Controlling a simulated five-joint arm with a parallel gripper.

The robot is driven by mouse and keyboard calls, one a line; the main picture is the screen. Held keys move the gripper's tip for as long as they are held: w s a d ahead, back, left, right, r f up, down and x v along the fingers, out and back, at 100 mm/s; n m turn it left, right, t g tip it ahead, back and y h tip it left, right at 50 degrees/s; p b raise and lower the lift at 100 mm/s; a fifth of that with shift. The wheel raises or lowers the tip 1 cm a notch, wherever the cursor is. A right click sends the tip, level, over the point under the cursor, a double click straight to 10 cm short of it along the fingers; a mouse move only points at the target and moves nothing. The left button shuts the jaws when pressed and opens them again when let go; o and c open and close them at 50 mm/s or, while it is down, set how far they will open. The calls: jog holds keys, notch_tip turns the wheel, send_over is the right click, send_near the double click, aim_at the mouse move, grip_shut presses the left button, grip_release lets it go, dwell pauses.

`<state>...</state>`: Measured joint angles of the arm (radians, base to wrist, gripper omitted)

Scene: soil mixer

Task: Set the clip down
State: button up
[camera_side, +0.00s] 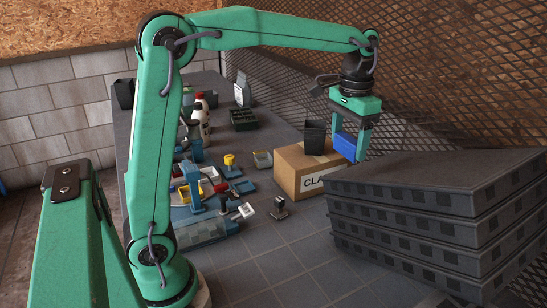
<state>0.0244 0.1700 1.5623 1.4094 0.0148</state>
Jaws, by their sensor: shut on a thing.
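My gripper (352,139) points down at the right, above and beside a cardboard box (290,174) with partly hidden lettering. It is shut on a blue piece (345,147), which I take to be the clip. The blue piece is tilted and sits at the height of the box's top right edge. I cannot tell whether it touches the box. Part of the blue piece is hidden behind the green finger.
A black cup (314,137) stands at the box, left of my gripper. Stacked dark trays (430,222) fill the right front. A mesh wall (450,60) stands behind. Small tools and a blue stand (193,185) crowd the left.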

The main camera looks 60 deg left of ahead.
jog(key=shift+a+f, duration=0.15)
jog(key=shift+a, duration=0.4)
dwell(0.7)
notch_tip(320, 180, up, 5)
jog(key=shift+a+r, duration=0.1)
jog(key=shift+a, duration=0.05)
jog(key=s+a, duration=0.3)
jog(key=a, duration=1.4)
send_over(267, 191)
notch_tip(267, 191, down, 29)
jog(key=shift+d+r, duration=0.1)
jog(key=shift+f, duration=2.05)
jog(key=shift+f, duration=0.2)
